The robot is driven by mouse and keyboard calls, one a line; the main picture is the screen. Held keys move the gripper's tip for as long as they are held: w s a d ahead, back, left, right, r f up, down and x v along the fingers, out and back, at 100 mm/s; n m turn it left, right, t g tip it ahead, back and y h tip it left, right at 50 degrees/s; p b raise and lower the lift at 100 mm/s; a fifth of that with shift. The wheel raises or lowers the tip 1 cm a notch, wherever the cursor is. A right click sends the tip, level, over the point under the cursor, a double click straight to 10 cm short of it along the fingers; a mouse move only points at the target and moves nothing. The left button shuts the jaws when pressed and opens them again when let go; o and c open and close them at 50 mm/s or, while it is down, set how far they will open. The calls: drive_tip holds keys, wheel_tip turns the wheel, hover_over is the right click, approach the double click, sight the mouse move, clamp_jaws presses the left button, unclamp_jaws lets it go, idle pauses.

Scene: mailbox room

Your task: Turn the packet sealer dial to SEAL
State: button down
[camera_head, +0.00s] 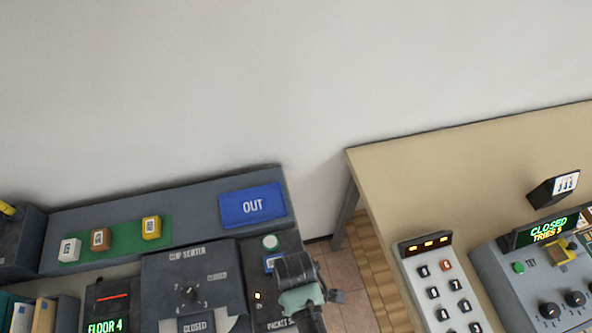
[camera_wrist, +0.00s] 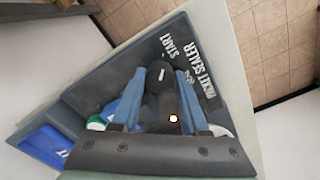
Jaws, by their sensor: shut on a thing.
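The packet sealer (camera_wrist: 212,90) is a dark panel with white lettering, in the wrist view reading PACKET SEALER and START. Its round black dial (camera_wrist: 159,73) carries a short white mark. My gripper (camera_wrist: 161,84) has its two blue fingers on either side of the dial, shut on it. A small label beside the right finger is partly covered, and I cannot read which setting the mark points to. In the head view my gripper (camera_head: 298,288) hangs over the packet sealer (camera_head: 277,324) and hides the dial and most of its panel.
The clip sorter (camera_head: 190,265) stands close at left, with a blue OUT tray (camera_head: 252,205) behind. A wooden table (camera_head: 450,165) with consoles stands right, across a floor gap.

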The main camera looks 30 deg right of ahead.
drive_tip(key=m+p, duration=0.2)
drive_tip(key=m, duration=0.2)
drive_tip(key=shift+r, duration=0.2)
drive_tip(key=m+p, duration=0.2)
drive_tip(key=m, duration=0.2)
drive_tip(key=shift+m, duration=0.4)
drive_tip(key=m+p, duration=0.2)
drive_tip(key=m, duration=0.2)
drive_tip(key=shift+w+f+m+p, duration=0.1)
drive_tip(key=shift+m+p, duration=0.45)
drive_tip(key=shift+m, duration=1.75)
drive_tip(key=shift+c, duration=2.1)
unclamp_jaws()
drive_tip(key=shift+a, duration=0.1)
